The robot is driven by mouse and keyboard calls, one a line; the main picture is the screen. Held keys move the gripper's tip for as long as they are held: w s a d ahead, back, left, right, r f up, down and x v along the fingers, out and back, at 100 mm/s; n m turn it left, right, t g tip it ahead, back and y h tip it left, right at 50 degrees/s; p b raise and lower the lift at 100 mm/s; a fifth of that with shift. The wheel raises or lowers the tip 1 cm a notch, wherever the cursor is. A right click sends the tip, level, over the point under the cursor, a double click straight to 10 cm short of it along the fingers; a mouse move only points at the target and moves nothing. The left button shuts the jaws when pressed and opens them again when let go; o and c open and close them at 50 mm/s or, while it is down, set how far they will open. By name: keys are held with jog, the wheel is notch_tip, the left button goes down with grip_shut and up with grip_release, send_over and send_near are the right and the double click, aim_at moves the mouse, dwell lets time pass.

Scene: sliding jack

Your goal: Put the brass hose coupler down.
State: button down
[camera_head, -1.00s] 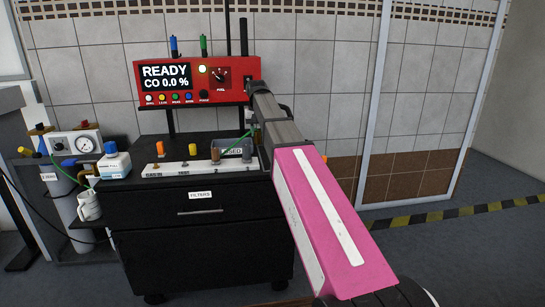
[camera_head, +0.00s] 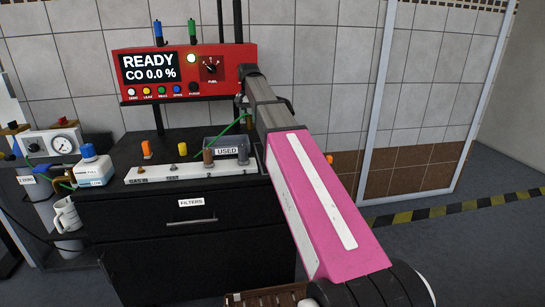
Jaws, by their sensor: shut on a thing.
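My arm reaches from the lower right to the black bench. My gripper (camera_head: 243,106) is a small dark shape at its far end, in front of the red analyser's lower right corner. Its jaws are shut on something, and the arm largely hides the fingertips. A thin green hose (camera_head: 229,134) runs from beside the gripper down left towards a copper-brown fitting (camera_head: 208,157) on the white strip. The brass hose coupler cannot be clearly made out; it seems to be in the jaws, hidden.
The white strip (camera_head: 145,175) on the bench carries orange, yellow and grey fittings. A clear box labelled USED (camera_head: 227,151) stands at its right end. The red analyser (camera_head: 120,91) is behind.

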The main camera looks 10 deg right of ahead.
jog(key=s+m+y, duration=0.2)
jog(key=s+m, duration=0.9)
jog(key=m, duration=0.3)
jog(key=w+d+f, duration=0.2)
jog(key=d, duration=0.1)
jog(key=w+d+f, duration=0.2)
jog(key=d, duration=0.1)
jog(key=w+d+f, duration=0.2)
jog(key=d+f, duration=0.1)
jog(key=shift+d, duration=0.3)
jog(key=shift+s+f, duration=0.1)
jog(key=shift+f, duration=1.9)
jog(key=shift+f, duration=0.1)
jog(key=c, duration=0.8)
grip_release()
jog(key=r, duration=0.4)
jog(key=d+r, duration=0.1)
jog(key=r, duration=0.3)
jog(key=d+r, duration=0.1)
jog(key=r, duration=0.3)
jog(key=shift+d, duration=0.15)
